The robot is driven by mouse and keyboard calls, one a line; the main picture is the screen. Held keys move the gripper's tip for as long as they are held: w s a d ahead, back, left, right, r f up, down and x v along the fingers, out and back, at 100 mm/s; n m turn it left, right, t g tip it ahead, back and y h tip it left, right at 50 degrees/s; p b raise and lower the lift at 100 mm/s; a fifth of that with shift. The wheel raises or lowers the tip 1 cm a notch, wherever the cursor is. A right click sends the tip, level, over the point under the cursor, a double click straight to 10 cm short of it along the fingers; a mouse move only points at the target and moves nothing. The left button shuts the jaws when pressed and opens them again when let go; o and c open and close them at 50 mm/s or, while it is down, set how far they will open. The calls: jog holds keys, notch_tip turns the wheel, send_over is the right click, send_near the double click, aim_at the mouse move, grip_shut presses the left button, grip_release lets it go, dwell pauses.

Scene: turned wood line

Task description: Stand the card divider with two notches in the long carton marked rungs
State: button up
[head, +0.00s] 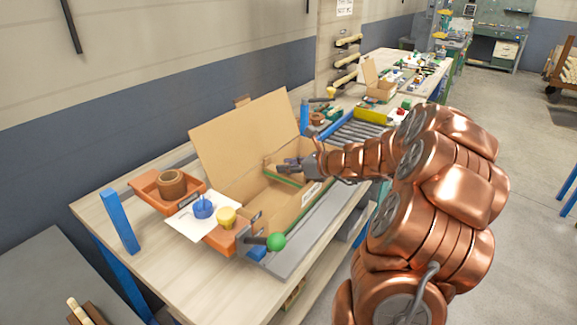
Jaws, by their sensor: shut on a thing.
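The long carton (292,217) stands open on the workbench, its tall back flap (240,138) raised. A pale label is on its front side; its wording is too small to read. My gripper (284,167) is over the right part of the carton, at about rim height. It is shut on a tan card piece with a green lower edge, which looks like the card divider (283,178). The divider is inside the carton's opening, partly hidden by the fingers. I cannot make out its notches or whether it touches the carton floor.
Orange trays (146,182), a white sheet (190,222) with blue and yellow items, and a green-knobbed lever (276,241) are left and front of the carton. A grey rail runs along its front. A roller conveyor (350,133) lies behind my gripper.

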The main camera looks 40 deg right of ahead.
jog(key=shift+f, duration=0.65)
jog(key=o, duration=0.9)
jog(key=shift+r, duration=0.15)
jog(key=shift+r, duration=0.5)
jog(key=b+v, duration=0.1)
jog(key=v, duration=1.1)
jog(key=shift+s, duration=0.1)
